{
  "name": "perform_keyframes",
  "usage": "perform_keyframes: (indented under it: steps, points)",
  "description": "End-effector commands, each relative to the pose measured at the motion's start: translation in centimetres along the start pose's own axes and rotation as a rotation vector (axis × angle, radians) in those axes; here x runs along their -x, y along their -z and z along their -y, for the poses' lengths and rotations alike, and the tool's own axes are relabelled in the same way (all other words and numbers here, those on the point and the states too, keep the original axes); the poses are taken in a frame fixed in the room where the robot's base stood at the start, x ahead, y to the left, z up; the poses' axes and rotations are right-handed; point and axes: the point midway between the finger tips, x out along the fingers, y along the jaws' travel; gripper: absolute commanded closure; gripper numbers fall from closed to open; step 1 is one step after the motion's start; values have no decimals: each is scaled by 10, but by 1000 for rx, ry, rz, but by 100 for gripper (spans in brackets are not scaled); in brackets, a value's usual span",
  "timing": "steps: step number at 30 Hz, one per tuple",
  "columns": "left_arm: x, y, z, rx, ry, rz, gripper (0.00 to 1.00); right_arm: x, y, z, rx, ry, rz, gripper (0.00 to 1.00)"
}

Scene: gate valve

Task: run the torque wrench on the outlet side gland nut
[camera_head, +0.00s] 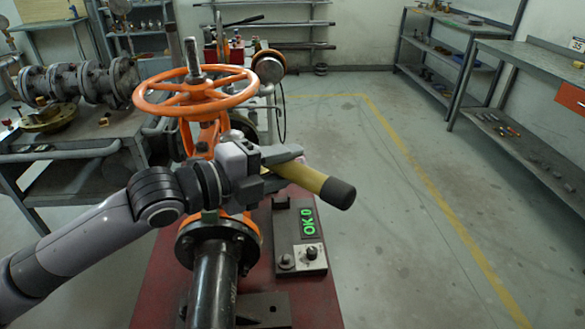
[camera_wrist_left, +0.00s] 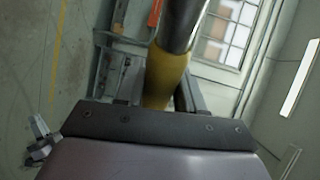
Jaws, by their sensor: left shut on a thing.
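The torque wrench (camera_head: 325,185) has a yellow handle with a black end cap. My left gripper (camera_head: 277,165) is shut on this handle beside the valve, and the black end points to the right and toward me. In the left wrist view, the yellow handle (camera_wrist_left: 165,76) sits between the fingers and a metal shaft (camera_wrist_left: 181,28) runs on from it. The orange gate valve (camera_head: 207,135) stands upright with its handwheel (camera_head: 195,92) on top. My gripper and wrist cover the middle of the valve, so the gland nuts and the wrench head cannot be made out.
A display (camera_head: 308,219) showing green "OK 0" stands on the red stand (camera_head: 160,285), behind a small knob box (camera_head: 310,257). A black flanged pipe (camera_head: 213,275) comes toward me. A cart (camera_head: 75,165) with pipe fittings is on the left. The floor to the right is clear.

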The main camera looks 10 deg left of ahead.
Motion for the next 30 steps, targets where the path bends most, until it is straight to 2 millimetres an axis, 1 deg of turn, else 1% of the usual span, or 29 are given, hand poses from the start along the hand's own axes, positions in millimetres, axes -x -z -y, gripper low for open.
perform_keyframes:
  steps: [1,28,30]
  points:
    - [2,-4,4,-4,10,1,100,0,0,0,0,0,0,100]
    - [18,-56,5,-4,11,4,100,-1,-2,0,0,0,0,100]
    - [18,-60,3,-6,10,1,100,-4,-5,0,0,0,-1,100]
